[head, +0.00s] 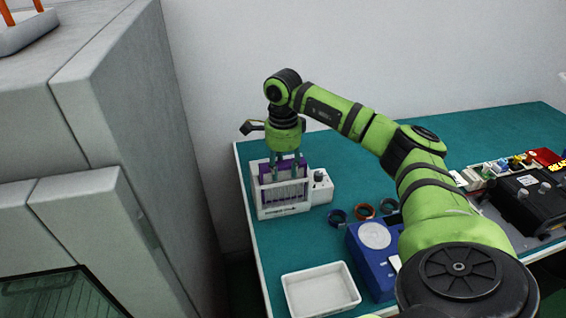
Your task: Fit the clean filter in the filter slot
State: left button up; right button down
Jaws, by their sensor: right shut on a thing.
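My right gripper (286,172) points down over a white slotted holder (284,210) at the left end of the teal bench. Its fingers reach down to the top of the holder and are shut on a purple thing (266,173). The thing is small and partly hidden by the fingers; I cannot tell if it is the clean filter, or how deep it sits. More purple shows behind the holder's white front bars. I cannot make out a filter slot for certain. My left gripper is not in view.
A white knobbed unit (320,188) adjoins the holder. Several coloured rings (363,211), a blue scale-like device (372,256) and an empty white tray (320,290) are nearer. Black equipment (530,205) stands at right. A tall grey cabinet (130,130) is left of the bench.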

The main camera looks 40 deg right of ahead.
jog(key=shift+f, duration=0.5)
dwell(1.0)
jog(key=c, duration=0.6)
grip_release()
jog(key=shift+c, duration=0.2)
jog(key=shift+r, duration=0.1)
jog(key=shift+r+p, duration=1.8)
jog(key=shift+r, duration=0.65)
jog(key=shift+r, duration=0.1)
jog(key=shift+r+p, duration=1.65)
jog(key=shift+r, duration=0.3)
